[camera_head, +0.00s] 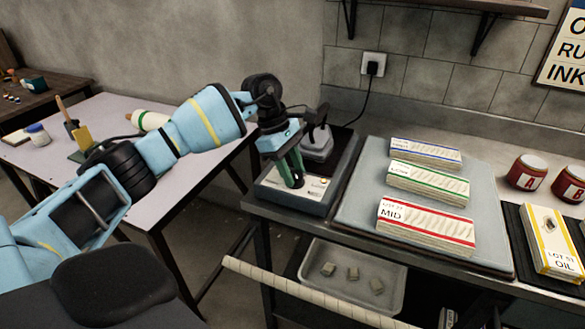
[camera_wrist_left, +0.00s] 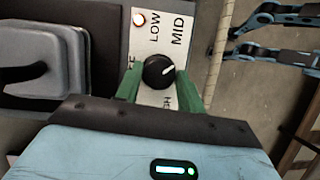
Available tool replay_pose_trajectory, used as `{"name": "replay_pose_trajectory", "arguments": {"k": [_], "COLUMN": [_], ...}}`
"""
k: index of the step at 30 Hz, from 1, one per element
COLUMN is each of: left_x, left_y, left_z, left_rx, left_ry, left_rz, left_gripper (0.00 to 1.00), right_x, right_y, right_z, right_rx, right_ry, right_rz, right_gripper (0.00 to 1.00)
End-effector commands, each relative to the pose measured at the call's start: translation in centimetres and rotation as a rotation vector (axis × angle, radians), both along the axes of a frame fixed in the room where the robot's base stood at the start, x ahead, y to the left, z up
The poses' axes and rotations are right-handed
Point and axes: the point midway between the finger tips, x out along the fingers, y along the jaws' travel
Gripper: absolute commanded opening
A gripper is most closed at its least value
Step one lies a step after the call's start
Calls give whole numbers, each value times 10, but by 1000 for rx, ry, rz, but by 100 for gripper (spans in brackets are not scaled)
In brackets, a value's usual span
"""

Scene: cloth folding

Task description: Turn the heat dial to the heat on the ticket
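The heat dial (camera_wrist_left: 159,72) is a black knob with a white pointer line on a white panel (camera_wrist_left: 145,20) of the press. In the left wrist view its pointer faces right and slightly up. LOW and MID are readable; the other labels are partly covered. My left gripper (camera_head: 293,175) reaches down to the panel. Its green fingers (camera_wrist_left: 159,80) sit close on both sides of the dial and appear to grip it. A red-banded bundle (camera_head: 425,225) carries a ticket (camera_head: 391,211) reading MID. My right gripper does not show.
The press (camera_head: 318,205) stands at the bench's left end. A grey mat (camera_head: 360,205) bears the red bundle, a green-banded one (camera_head: 428,183) and a blue-banded one (camera_head: 426,155). Red tins (camera_head: 525,172) and an OIL box (camera_head: 550,240) are right. A side table (camera_head: 115,125) is left.

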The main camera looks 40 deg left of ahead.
Motion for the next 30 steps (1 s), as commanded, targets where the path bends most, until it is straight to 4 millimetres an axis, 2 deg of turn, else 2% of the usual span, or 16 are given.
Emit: {"name": "replay_pose_trajectory", "arguments": {"k": [1,4,14,24,30], "left_x": [-1,0,0,-2,-4], "left_y": [0,0,1,20,28], "left_z": [-2,-1,4,48,68], "left_rx": [2,1,-1,-1,0], "left_ry": [3,1,-3,-4,-1], "left_rz": [0,1,2,2,1], "left_gripper": [45,58,58,58,58], "right_x": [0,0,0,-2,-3], "right_y": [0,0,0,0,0], "right_z": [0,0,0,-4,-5], "right_rx": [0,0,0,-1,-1], "right_ry": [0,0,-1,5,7], "right_rz": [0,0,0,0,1], "right_gripper": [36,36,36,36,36]}}
